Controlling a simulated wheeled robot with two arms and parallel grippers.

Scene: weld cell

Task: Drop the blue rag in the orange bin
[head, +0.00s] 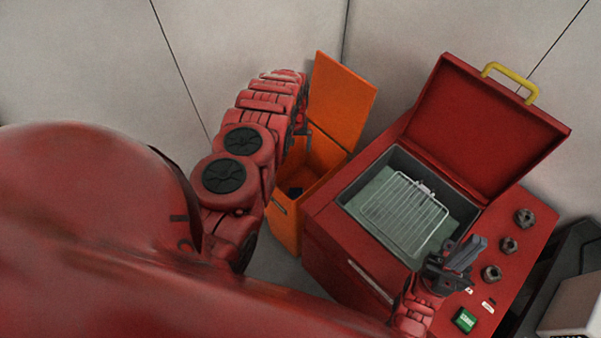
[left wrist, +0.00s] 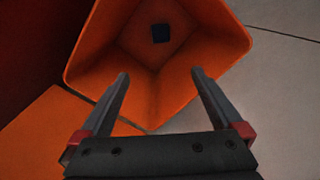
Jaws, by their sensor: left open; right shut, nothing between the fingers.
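The orange bin (head: 285,222) stands on the floor left of the red machine, its lid raised. In the left wrist view I look down into the open bin (left wrist: 90,62). A small dark bluish piece, which looks like the blue rag (left wrist: 160,33), lies on the bin's bottom, apart from my fingers. It shows as a dark patch in the head view (head: 295,191). My left gripper (left wrist: 160,73) is open and empty above the bin's mouth; in the head view my arm partly hides it. My right gripper (head: 466,254) is shut and empty over the machine's front panel.
The red machine (head: 335,255) has its lid (head: 490,125) raised, showing a wire rack (head: 403,212) in a grey basin. Knobs (head: 509,245) and a green switch (head: 465,319) are on its panel. The bin's raised lid (head: 340,100) stands close to my left arm. Grey walls are behind.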

